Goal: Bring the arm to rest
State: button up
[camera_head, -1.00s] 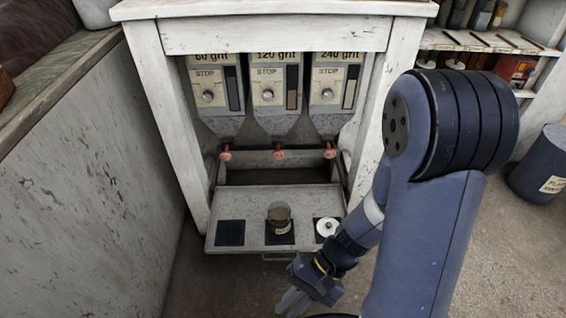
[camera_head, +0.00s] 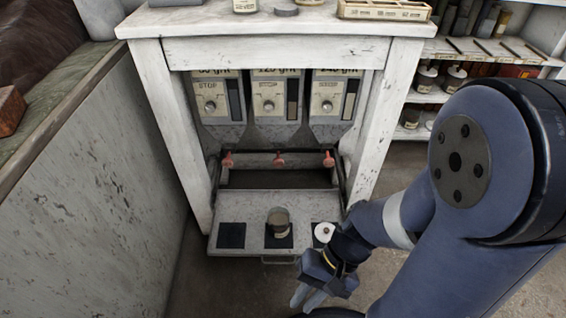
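My gripper (camera_head: 308,297) is at the bottom of the view, in front of the pull-out tray and to the right of its handle. Its fingers point down and to the left. They look slightly apart and no object shows between them. My blue arm fills the right side of the view, bent at a large joint.
The grey tray (camera_head: 232,257) holds a jar (camera_head: 278,222) on its middle dark square and a white round lid (camera_head: 323,232) at right, close to my arm. Three grit dispensers (camera_head: 270,100) hang above. A wall (camera_head: 80,170) stands at left; shelves (camera_head: 470,70) at right.

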jog(key=shift+w+d+r, duration=0.25)
jog(key=shift+w+r, duration=0.25)
jog(key=shift+w, duration=0.2)
